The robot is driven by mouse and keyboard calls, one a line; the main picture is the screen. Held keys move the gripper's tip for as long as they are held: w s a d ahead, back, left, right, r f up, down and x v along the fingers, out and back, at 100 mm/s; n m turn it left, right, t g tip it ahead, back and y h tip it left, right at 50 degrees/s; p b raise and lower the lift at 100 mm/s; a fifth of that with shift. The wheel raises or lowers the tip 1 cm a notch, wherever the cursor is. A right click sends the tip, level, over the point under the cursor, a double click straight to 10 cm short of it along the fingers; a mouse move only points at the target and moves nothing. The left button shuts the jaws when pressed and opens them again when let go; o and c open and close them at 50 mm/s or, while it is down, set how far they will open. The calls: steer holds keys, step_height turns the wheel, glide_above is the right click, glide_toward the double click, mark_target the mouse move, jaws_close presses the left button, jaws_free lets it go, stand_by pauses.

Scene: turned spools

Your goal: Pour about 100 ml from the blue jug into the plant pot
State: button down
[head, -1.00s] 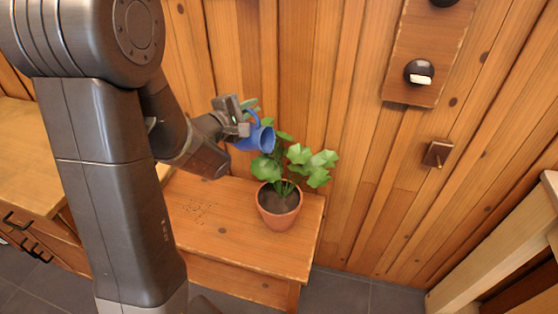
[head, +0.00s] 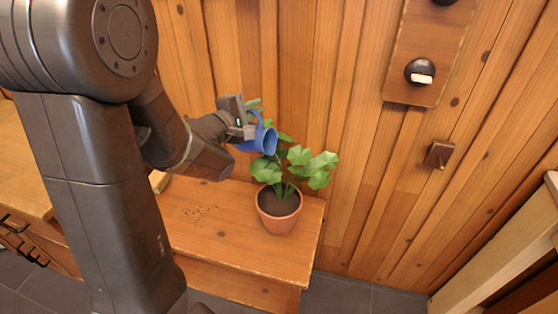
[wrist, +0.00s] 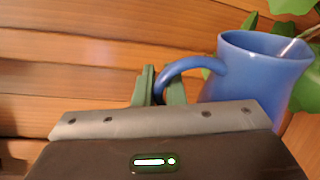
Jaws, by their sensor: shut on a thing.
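The blue jug (head: 262,139) is held in the air above and left of the plant, tilted with its mouth toward the plant. My gripper (head: 247,122) is shut on its handle. In the wrist view, the green fingertips (wrist: 158,88) sit at the curved handle of the jug (wrist: 255,78). A thin pale streak shows at its mouth; I cannot tell whether it is water. The terracotta plant pot (head: 279,220) stands upright below and right of the jug, with dark soil and a leafy green plant. The water level inside the jug is hidden.
The pot stands near the right end of a low wooden bench (head: 235,235). Dark specks (head: 200,214) lie on the bench left of the pot. A plank wall (head: 350,150) rises close behind. A small wooden peg block (head: 439,154) juts from the wall at the right.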

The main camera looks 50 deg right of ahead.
steer(key=w+p, duration=0.1)
steer(key=w+n+p, duration=0.1)
steer(key=p, duration=0.1)
steer(key=shift+w+a+f, duration=0.15)
steer(key=shift+w, duration=0.25)
steer(key=shift+w+f+n+b, duration=0.25)
steer(key=shift+f+n+b, duration=0.15)
steer(key=shift+f+b, duration=0.45)
steer(key=shift+w+r+n+g, duration=0.1)
steer(key=shift+w+n+g, duration=0.1)
steer(key=shift+n+g, duration=0.1)
steer(key=shift+w+a+f+n+b, duration=0.15)
steer(key=shift+w+f+n+b, duration=0.5)
steer(key=shift+f+b, duration=0.4)
steer(key=shift+w+f+n+g+b, duration=0.3)
steer(key=shift+w+f+n+b, duration=0.2)
steer(key=shift+n+b, duration=0.35)
